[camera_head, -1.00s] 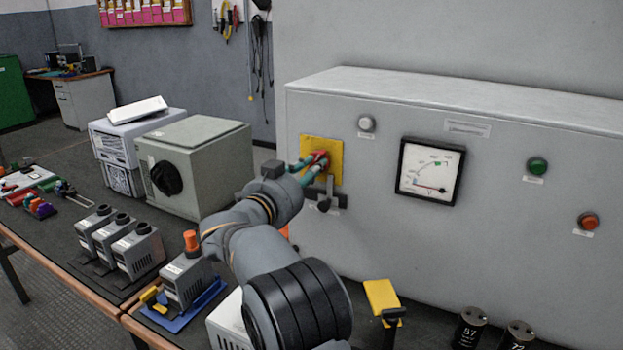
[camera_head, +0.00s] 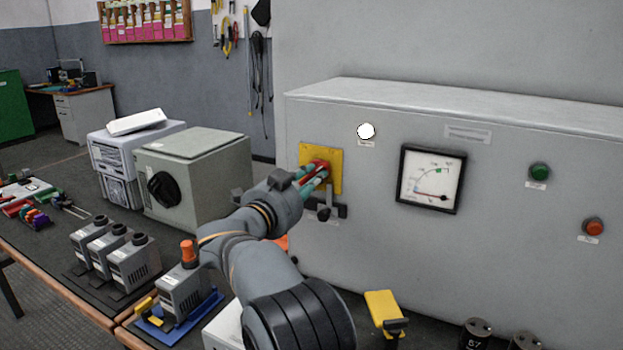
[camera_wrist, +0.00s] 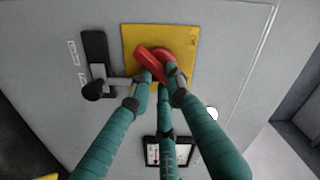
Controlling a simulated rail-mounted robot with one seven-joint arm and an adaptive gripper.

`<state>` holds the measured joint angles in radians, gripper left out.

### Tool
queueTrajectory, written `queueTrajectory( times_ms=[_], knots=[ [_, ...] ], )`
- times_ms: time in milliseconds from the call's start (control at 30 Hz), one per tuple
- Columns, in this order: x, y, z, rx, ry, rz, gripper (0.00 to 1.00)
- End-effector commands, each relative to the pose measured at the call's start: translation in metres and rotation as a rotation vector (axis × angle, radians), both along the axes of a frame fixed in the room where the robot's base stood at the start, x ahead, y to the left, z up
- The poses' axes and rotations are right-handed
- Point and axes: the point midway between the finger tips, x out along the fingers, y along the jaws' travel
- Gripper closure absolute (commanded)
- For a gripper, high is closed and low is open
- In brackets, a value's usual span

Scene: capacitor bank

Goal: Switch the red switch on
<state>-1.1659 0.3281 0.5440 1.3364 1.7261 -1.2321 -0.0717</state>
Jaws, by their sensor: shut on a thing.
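The red switch (camera_head: 321,164) is a red rotary handle on a yellow plate (camera_head: 335,156) on the front of the grey cabinet. In the wrist view the red switch (camera_wrist: 154,62) sits slantwise on the yellow plate (camera_wrist: 130,38). My gripper (camera_head: 316,173) has teal fingers that reach the handle. In the wrist view my gripper (camera_wrist: 160,80) is shut on the red switch, with fingertips at both sides of its lower end. The fingertips hide part of the handle. The round white lamp (camera_head: 366,131) above right of the plate is lit bright white.
A black lever switch (camera_head: 324,212) sits just below the yellow plate. A dial meter (camera_head: 431,180), a green button (camera_head: 540,171) and an orange-red button (camera_head: 593,226) are farther right. A yellow-topped part (camera_head: 382,307) stands in front of the cabinet.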

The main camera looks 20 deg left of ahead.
Motion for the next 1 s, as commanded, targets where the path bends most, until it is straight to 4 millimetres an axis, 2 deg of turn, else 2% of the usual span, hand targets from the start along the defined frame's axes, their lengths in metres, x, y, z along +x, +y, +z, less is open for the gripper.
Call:
queueTrajectory(
  times_ms=[33, 67, 400, 633, 767, 867, 1000],
  knots=[
    [0.0, -0.001, 0.003, 0.005, -0.006, -0.001, 1.0],
    [0.0, -0.001, 0.003, 0.005, -0.006, -0.001, 0.82],
    [0.0, 0.0, 0.001, 0.002, -0.002, 0.001, 0.64],
    [0.0, 0.0, 0.001, 0.001, -0.001, 0.001, 0.64],
    [-0.007, 0.003, 0.001, 0.002, 0.0, 0.003, 0.64],
    [-0.021, 0.005, 0.001, 0.001, 0.0, 0.003, 0.64],
    [-0.051, 0.01, 0.001, 0.001, -0.001, 0.004, 0.64]
  ],
)
